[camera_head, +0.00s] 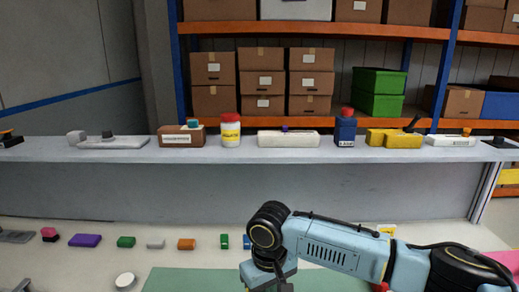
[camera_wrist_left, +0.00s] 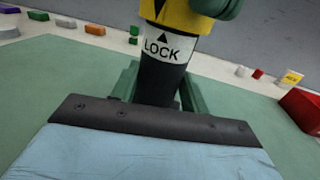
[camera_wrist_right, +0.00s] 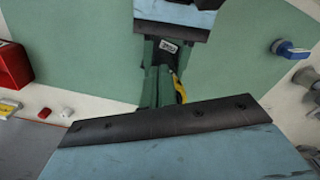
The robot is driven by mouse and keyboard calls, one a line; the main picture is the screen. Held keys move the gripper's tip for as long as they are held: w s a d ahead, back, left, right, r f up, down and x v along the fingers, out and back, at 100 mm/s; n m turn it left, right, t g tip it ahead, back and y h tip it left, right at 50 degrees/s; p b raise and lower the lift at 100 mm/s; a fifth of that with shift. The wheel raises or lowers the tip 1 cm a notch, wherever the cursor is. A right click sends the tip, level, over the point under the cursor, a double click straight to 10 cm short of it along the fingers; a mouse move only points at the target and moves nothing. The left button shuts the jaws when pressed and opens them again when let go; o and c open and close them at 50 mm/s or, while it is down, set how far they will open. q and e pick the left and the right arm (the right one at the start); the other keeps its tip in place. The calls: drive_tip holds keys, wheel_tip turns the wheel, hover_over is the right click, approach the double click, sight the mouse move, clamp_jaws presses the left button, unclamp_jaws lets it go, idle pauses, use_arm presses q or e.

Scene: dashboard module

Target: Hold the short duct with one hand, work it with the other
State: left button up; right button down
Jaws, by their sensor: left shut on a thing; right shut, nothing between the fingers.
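The short duct (camera_wrist_left: 160,75) shows in the left wrist view as a black tube with a white LOCK band, an arrow mark and a yellow collar at its upper end. My left gripper (camera_wrist_left: 160,88) is shut on the black tube, with a dark green finger on each side. A green rounded part touches or overlaps the collar at the top edge; I cannot tell what it is. In the right wrist view my right gripper (camera_wrist_right: 158,82) is shut and empty, beside a small yellow part (camera_wrist_right: 179,88). Most of the duct is hidden there. Neither gripper shows in the head view.
A green mat (camera_head: 200,279) covers the near table. Several small coloured blocks (camera_head: 85,240) lie in a row behind it. A red box (camera_wrist_right: 10,66) and a blue-handled item (camera_wrist_right: 290,49) lie at the sides. A grey shelf (camera_head: 220,152) with bottles and boxes stands behind.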

drive_tip(key=shift+w+a, duration=0.1)
drive_tip(key=shift+w, duration=0.15)
drive_tip(key=shift+w+d, duration=0.3)
drive_tip(key=shift+d, duration=0.05)
idle(1.0)
wheel_tip(320, 180, up, 6)
drive_tip(key=shift+s+d, duration=0.25)
drive_tip(key=shift+s, duration=0.15)
idle(0.5)
wheel_tip(320, 180, down, 6)
drive_tip(key=shift+s+a, duration=0.15)
drive_tip(key=shift+a, duration=0.3)
idle(0.6)
